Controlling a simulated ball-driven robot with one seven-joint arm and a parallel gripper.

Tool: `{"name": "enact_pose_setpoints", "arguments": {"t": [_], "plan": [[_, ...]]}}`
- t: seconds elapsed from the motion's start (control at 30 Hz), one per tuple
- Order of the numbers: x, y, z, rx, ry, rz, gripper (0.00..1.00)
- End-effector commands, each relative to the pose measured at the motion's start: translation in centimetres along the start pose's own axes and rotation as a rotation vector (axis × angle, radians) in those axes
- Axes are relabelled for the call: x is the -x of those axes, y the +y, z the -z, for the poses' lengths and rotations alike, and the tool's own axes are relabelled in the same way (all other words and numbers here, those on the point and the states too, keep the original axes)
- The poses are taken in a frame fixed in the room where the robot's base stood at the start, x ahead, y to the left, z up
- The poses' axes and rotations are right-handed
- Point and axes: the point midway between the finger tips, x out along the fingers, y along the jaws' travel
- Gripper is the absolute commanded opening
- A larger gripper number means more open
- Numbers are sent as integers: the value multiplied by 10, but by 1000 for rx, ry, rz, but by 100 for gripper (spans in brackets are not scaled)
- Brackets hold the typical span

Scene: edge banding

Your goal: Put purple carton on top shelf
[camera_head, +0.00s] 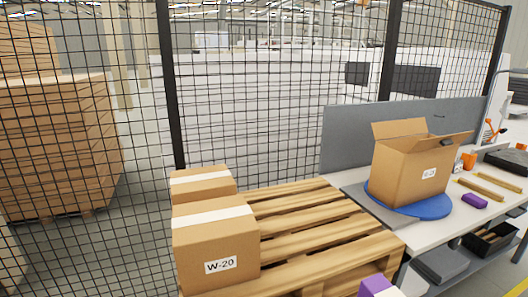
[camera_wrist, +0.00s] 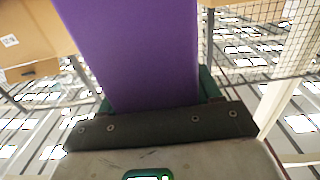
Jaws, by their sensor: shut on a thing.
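The purple carton (camera_wrist: 130,50) fills the upper middle of the wrist view, very close to the camera. My gripper (camera_wrist: 155,95) is shut on it, with green finger parts showing at both sides of the carton's lower end. The carton's far end is out of the wrist view. In the head view, a purple and white box (camera_head: 377,287) shows at the bottom edge, mostly cut off. My gripper does not show clearly there. I cannot make out a top shelf in either view.
A wooden pallet (camera_head: 315,228) carries cardboard boxes, one labelled W-20 (camera_head: 215,245). An open cardboard box (camera_head: 412,170) stands on a blue disc (camera_head: 435,212) on the workbench, with a small purple item (camera_head: 474,201) to its right. Mesh fencing (camera_head: 270,90) stands behind.

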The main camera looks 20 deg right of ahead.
Motion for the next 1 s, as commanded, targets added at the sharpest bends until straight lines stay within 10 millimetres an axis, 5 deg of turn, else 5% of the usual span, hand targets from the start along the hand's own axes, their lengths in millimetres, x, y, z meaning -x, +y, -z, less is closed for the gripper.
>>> {"name": "enact_pose_setpoints", "arguments": {"t": [0.43, 0.73, 1.0], "plan": [[-53, -78, -118, 0, -6, -20, 14], [-48, -139, -193, 1, -5, -23, 14], [-36, -163, -219, 0, 1, -20, 14]]}}
